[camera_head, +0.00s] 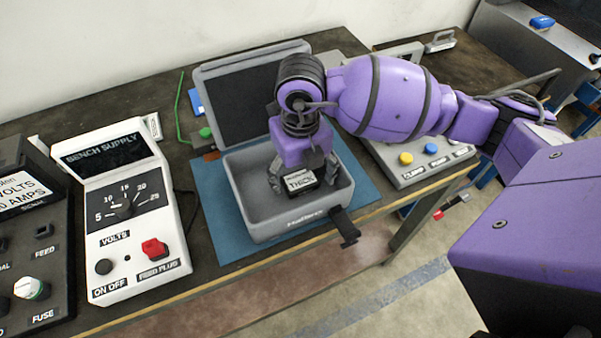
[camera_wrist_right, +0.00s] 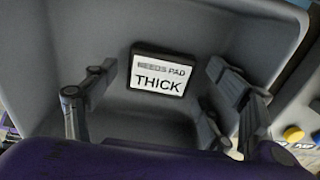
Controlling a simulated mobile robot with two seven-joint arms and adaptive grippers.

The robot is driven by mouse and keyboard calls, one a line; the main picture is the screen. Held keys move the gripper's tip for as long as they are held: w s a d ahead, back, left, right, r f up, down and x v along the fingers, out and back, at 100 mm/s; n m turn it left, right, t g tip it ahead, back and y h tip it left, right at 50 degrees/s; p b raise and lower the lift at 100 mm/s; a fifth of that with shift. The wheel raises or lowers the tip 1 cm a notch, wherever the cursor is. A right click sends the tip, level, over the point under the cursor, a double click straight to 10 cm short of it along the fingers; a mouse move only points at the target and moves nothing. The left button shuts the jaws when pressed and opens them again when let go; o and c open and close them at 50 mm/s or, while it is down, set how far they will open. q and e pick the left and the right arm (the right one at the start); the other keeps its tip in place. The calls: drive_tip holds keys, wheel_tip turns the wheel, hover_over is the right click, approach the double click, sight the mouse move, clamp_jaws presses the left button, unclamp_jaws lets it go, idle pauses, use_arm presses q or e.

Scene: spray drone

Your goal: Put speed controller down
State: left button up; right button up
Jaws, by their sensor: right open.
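The speed controller looks to be the small dark box with a white label reading "NEEDS PAD THICK" (camera_wrist_right: 159,76). It lies inside the open grey case (camera_head: 258,222), on the case floor, and also shows in the head view (camera_head: 299,181). My right gripper (camera_head: 303,178) reaches down into the case over the box. In the right wrist view its fingers (camera_wrist_right: 160,90) are spread wide on both sides of the box, with a gap on each side. My left gripper is not in view.
The case lid (camera_head: 245,100) stands open behind. The case rests on a blue mat (camera_head: 222,236) near the bench's front edge. A white bench supply (camera_head: 125,205) stands left. A panel with coloured buttons (camera_head: 412,172) is right of the case.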

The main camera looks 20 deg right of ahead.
sight(300, 179)
wheel_tip(300, 179, up, 12)
drive_tip(key=shift+r+p, duration=0.25)
drive_tip(key=shift+p, duration=0.1)
drive_tip(key=shift+c, duration=0.4)
idle(0.5)
